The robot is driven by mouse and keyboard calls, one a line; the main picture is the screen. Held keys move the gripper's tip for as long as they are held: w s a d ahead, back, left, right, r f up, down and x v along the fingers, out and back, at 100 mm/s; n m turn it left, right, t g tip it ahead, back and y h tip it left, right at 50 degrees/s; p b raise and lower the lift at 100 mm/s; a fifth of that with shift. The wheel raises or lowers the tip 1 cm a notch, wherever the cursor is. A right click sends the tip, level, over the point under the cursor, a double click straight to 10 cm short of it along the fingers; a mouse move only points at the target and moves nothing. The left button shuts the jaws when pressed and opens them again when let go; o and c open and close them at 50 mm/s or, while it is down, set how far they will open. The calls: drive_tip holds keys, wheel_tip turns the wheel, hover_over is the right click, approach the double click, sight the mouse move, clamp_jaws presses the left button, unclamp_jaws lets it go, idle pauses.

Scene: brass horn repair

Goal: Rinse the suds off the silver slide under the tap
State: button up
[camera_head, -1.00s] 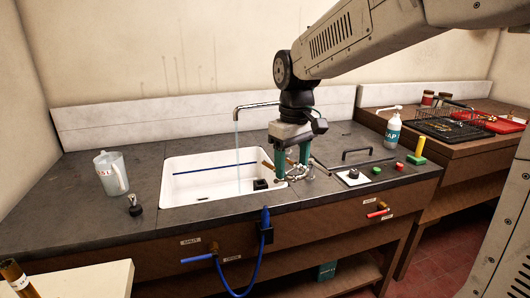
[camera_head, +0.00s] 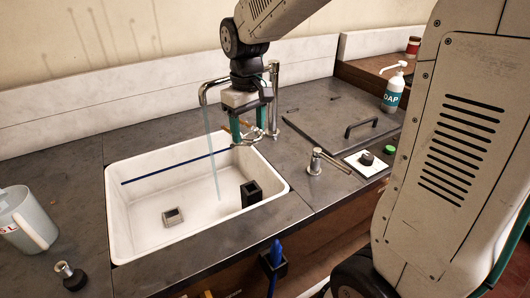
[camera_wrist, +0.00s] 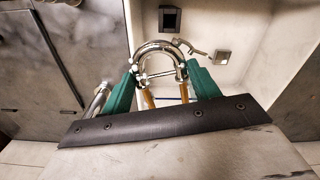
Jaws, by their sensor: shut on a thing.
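The silver slide (camera_wrist: 158,50) is a U-shaped chrome bow with brass-coloured legs. My gripper (camera_wrist: 161,88) is shut on it, with the green fingers on either side in the wrist view. In the head view my gripper (camera_head: 252,134) holds the slide (camera_head: 262,132) above the sink's back right rim. The tap (camera_head: 212,83) runs a thin water stream (camera_head: 212,160) into the white sink (camera_head: 115,215). The slide is to the right of the stream and looks apart from it. I cannot make out clearly whether suds cover the slide.
A black square holder (camera_head: 251,193) stands at the sink's right inside wall, and a drain (camera_head: 172,216) is in the floor. A jug (camera_head: 25,220) stands left. A chrome fitting (camera_head: 315,160), a lidded panel (camera_head: 330,110) and a soap bottle (camera_head: 394,92) are right.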

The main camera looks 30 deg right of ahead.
drive_tip(key=s+d+f+m, duration=0.3)
drive_tip(key=s+d+f, duration=0.1)
drive_tip(key=f, duration=0.5)
drive_tip(key=w+a+f, duration=0.3)
drive_tip(key=w+a, duration=0.5)
drive_tip(key=a, duration=0.3)
drive_tip(key=shift+a, duration=0.3)
drive_tip(key=shift+w, duration=0.1)
drive_tip(key=shift+w+d, duration=0.35)
drive_tip(key=shift+w, duration=0.1)
idle(0.3)
drive_tip(key=shift+s+a, duration=0.1)
drive_tip(key=shift+s, duration=0.05)
drive_tip(key=shift+s+a, duration=0.25)
drive_tip(key=shift+s, duration=0.1)
drive_tip(key=s+d, duration=0.4)
drive_tip(key=d, duration=0.2)
drive_tip(key=shift+s+d, duration=0.25)
drive_tip(key=shift+d, duration=0.1)
idle(0.5)
